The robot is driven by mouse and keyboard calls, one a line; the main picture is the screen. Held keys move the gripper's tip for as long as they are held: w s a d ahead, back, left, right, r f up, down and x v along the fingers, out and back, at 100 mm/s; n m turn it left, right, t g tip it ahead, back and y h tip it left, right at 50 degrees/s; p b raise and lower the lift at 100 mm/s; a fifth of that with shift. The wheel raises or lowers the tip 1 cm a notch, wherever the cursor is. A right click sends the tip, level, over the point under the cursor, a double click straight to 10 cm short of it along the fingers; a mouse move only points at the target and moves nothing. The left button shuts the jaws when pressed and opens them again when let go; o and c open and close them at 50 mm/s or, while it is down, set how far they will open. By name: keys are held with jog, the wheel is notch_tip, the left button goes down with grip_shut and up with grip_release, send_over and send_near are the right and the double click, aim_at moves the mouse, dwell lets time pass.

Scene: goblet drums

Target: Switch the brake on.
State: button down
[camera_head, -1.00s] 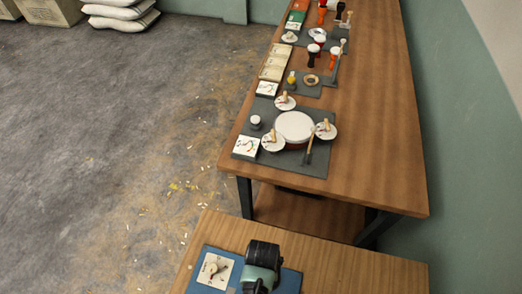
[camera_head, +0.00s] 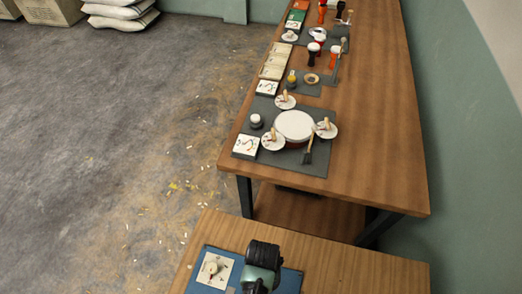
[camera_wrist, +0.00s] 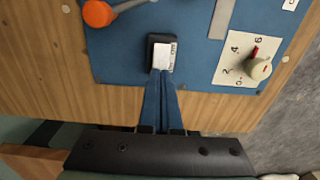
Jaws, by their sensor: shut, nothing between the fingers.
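The blue panel (camera_wrist: 195,55) lies on a wooden bench; it also shows in the head view (camera_head: 208,283), partly hidden by my arm. A small black switch housing with a pale, printed face (camera_wrist: 161,56) sits near the panel's edge in the wrist view. I cannot read its print or tell its setting. My gripper (camera_wrist: 160,73) is shut and empty, with its fingertips at the near end of this switch. Whether they touch it I cannot tell. An orange-ended lever (camera_wrist: 98,14) is at upper left. In the head view my fingertips are hidden.
A dial knob (camera_wrist: 259,68) with a numbered plate sits right of the switch. A grey metal strip (camera_wrist: 222,18) lies above. In the head view, a longer table (camera_head: 385,150) beyond holds drums, brushes and mats. Open floor (camera_head: 120,160) is at left.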

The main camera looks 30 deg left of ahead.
jog(key=shift+f+b, duration=0.45)
jog(key=shift+f, duration=0.2)
notch_tip(320, 180, up, 7)
jog(key=p, duration=0.7)
jog(key=shift+r, duration=0.1)
jog(key=shift+w, duration=0.1)
dwell(0.6)
